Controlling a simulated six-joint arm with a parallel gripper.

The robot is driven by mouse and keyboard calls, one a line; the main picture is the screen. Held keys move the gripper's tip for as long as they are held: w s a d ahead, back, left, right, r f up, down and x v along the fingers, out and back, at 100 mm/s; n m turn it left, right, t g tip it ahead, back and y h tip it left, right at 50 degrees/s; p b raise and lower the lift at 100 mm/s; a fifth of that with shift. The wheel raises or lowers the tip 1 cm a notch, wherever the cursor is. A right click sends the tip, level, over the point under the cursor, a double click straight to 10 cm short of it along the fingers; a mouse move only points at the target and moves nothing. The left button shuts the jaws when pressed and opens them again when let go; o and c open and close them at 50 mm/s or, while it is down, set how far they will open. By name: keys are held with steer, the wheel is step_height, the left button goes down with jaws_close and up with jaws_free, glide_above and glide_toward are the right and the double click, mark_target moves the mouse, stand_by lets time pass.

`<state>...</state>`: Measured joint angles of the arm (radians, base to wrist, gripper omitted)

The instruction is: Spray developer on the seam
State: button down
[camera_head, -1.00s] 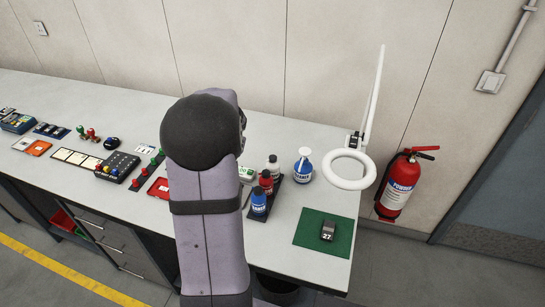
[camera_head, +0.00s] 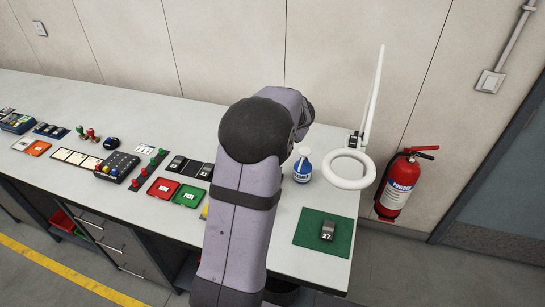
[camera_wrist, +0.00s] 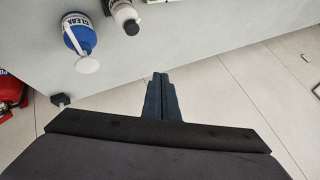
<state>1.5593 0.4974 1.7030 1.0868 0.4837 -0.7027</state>
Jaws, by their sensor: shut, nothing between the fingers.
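A dark block marked 27 (camera_head: 327,231) lies on a green mat (camera_head: 310,245) at the right end of the bench in the head view. I cannot make out a seam on it. A white bottle with a black cap (camera_wrist: 124,14) shows at the top of the wrist view; its label is not readable. My gripper (camera_wrist: 157,76) is shut and empty in the wrist view, its dark blue fingertips together and apart from the bottles. In the head view my arm hides the gripper and the bottle rack.
A blue-and-white spray bottle (camera_head: 302,167) stands beside the white ring lamp (camera_head: 350,169); it also shows in the wrist view (camera_wrist: 76,34). A red fire extinguisher (camera_head: 401,186) is beyond the bench's right end. Red (camera_head: 162,188) and green (camera_head: 188,195) trays lie left of my arm.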

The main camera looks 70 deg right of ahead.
step_height(320, 180, down, 8)
steer(key=b, duration=0.5)
steer(key=shift+r, duration=0.25)
steer(key=shift+f+b, duration=0.65)
steer(key=shift+b, duration=0.3)
steer(key=shift+f+b, duration=0.95)
steer(key=shift+b, duration=0.5)
stand_by(2.1)
steer(key=shift+r, duration=0.1)
steer(key=shift+r+p, duration=0.55)
steer(key=shift+r, duration=0.3)
steer(key=shift+r+p, duration=1.7)
steer(key=shift+r, duration=0.8)
